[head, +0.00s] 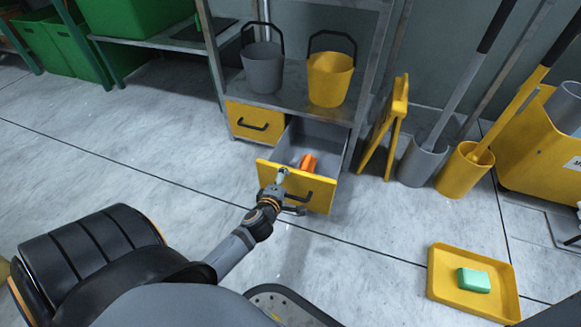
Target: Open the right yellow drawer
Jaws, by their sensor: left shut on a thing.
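The right yellow drawer (318,193) is pulled well out of the grey shelf unit, and its grey inside shows. An orange object (308,161) lies in it. My left gripper (290,193) is at the drawer's front, shut on its black handle (303,197), which it partly covers. The left yellow drawer (250,121) is closed. My right gripper is not in view.
A grey bucket (262,68) and a yellow bucket (330,79) stand on the shelf above. A folded yellow sign (384,125) and brush holders stand to the right. A yellow tray (450,290) with a green block (474,280) lies at lower right. The floor at left is clear.

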